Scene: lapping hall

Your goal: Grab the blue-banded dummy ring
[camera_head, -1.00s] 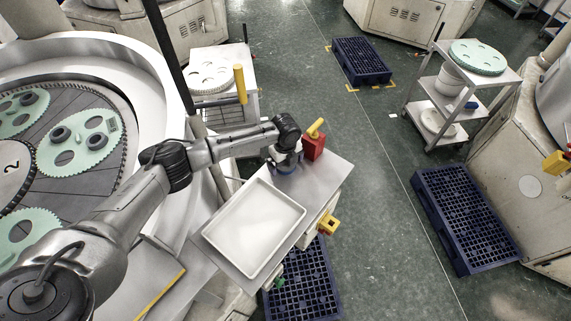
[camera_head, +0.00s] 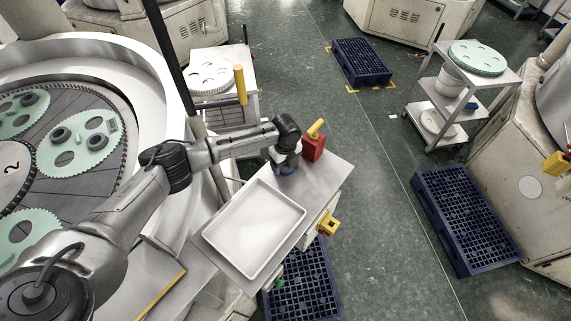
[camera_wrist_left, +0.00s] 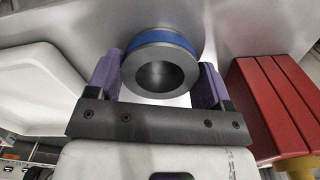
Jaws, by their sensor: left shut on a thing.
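The blue-banded dummy ring (camera_wrist_left: 161,67) is a dark grey ring with a bright blue band around its outer wall, in the left wrist view. My left gripper (camera_wrist_left: 158,84) is shut on it, with one purple finger pad against each side. In the head view my left gripper (camera_head: 286,168) is at the far end of the small side table, pointing down. There the ring is mostly hidden, with only a little dark blue showing under the gripper. My right gripper is not in view.
A white tray (camera_head: 254,262) lies on the side table (camera_head: 326,178), left of the gripper; it also shows in the wrist view (camera_wrist_left: 38,75). A red block (camera_head: 313,148) with a yellow handle stands close right of the gripper. Dark blue pallets (camera_head: 466,220) lie on the floor.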

